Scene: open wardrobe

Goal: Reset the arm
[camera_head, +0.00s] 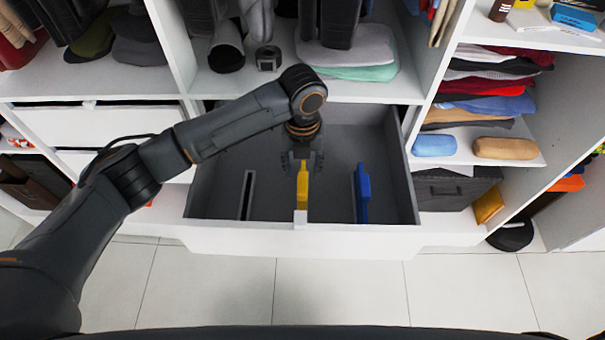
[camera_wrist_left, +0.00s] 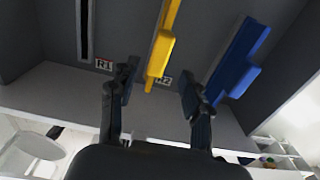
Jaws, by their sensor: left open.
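My left arm reaches in from the left, and my left gripper (camera_head: 302,160) hangs over the open grey drawer (camera_head: 400,180). Its fingers are open, and they also show in the left wrist view (camera_wrist_left: 158,90). A yellow piece (camera_head: 302,188) stands in the middle of the drawer, just below the gripper. In the left wrist view the yellow piece (camera_wrist_left: 160,55) appears between the open fingers, with a gap on each side. A blue piece (camera_head: 362,192) stands to its right, and it shows in the wrist view (camera_wrist_left: 238,60). My right gripper is not in view.
An empty dark slot (camera_head: 247,195) is at the drawer's left. The white drawer front (camera_head: 300,240) borders the tiled floor (camera_head: 330,285). Shelves with folded clothes (camera_head: 490,85) stand at the right. Hanging clothes and a shelf (camera_head: 395,90) are above the drawer.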

